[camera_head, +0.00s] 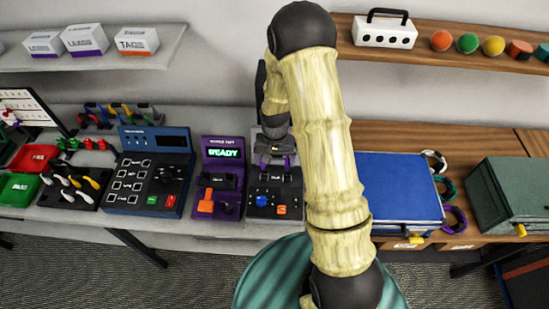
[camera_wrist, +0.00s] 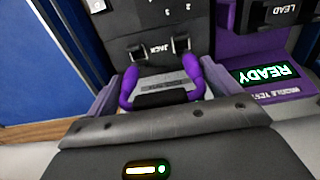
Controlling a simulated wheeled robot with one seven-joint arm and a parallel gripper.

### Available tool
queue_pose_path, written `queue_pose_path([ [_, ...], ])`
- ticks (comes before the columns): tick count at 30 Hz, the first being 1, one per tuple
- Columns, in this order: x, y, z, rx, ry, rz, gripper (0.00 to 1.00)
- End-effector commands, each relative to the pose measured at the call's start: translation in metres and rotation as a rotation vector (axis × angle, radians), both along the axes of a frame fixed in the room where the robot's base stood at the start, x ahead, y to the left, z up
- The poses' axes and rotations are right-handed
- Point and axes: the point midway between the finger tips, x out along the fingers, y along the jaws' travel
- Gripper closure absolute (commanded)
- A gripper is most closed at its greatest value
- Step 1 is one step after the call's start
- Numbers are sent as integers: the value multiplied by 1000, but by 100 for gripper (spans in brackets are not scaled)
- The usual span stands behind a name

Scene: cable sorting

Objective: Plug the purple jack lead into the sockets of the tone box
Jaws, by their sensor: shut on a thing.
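The purple jack lead (camera_wrist: 194,72) is a U-shaped loop with a black middle grip, and its two ends point at the sockets of the tone box. My gripper (camera_wrist: 165,98) is shut on the lead at that grip. The black tone box (camera_wrist: 146,22) has a JACK label between two metallic fittings. The lead's ends are close to these fittings; I cannot tell whether they are seated. In the head view the tone box (camera_head: 262,206) stands below my gripper (camera_head: 276,158), with blue and orange knobs on its front.
A purple tester (camera_head: 226,170) reading READY stands just left of the tone box. A dark blue panel (camera_head: 150,140) is further left. A blue case (camera_head: 398,190) lies to the right, with several ring-shaped leads (camera_head: 455,219) beside it.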

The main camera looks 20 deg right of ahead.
Motion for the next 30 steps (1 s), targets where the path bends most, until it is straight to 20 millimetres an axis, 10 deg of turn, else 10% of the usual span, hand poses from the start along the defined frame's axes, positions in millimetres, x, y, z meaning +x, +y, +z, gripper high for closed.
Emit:
queue_pose_path([
  [30, 0, 1, -44, 0, -1, 2, 35],
])
